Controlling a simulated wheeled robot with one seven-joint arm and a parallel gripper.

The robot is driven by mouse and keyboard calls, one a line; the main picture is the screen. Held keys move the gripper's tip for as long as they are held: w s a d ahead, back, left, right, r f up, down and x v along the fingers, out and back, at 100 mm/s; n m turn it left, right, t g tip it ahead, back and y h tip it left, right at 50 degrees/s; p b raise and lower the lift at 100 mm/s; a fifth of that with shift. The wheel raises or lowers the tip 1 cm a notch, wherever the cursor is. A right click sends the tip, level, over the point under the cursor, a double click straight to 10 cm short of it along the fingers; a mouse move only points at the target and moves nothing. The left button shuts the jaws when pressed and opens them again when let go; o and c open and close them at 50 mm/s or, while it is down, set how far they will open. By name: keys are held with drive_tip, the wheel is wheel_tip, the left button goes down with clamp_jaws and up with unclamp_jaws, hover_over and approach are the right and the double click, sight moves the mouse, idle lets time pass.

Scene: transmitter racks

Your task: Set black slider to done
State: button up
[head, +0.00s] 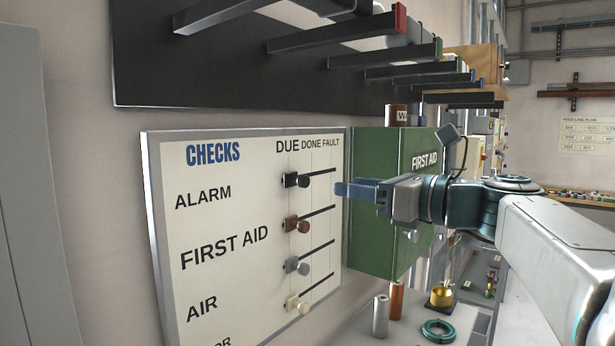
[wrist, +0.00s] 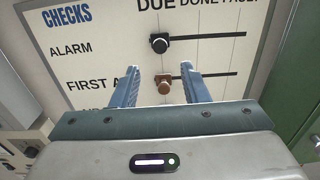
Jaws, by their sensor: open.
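The white CHECKS board (head: 225,270) on the wall has rows ALARM, FIRST AID and AIR, plus a partly cut-off row, under columns DUE, DONE and FAULT. The black slider (head: 297,180) is in the ALARM row at the left end of its slot, under DUE. It also shows in the wrist view (wrist: 159,44), ahead of and above my fingers. A brown slider (head: 297,224) is below it, also at DUE. My gripper (head: 355,190) is open and empty, to the right of the black slider and apart from it. In the wrist view its blue fingers (wrist: 160,85) point at the board.
A grey slider (head: 297,265) and a cream slider (head: 297,304) sit lower on the board. A green FIRST AID cabinet (head: 375,235) stands right beside the board, behind my gripper. A dark rack with protruding bars (head: 340,42) hangs above.

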sight(307, 181)
drive_tip(key=p+x, duration=0.2)
drive_tip(key=x, duration=0.9)
drive_tip(key=shift+w+a, duration=0.1)
drive_tip(key=shift+a, duration=0.1)
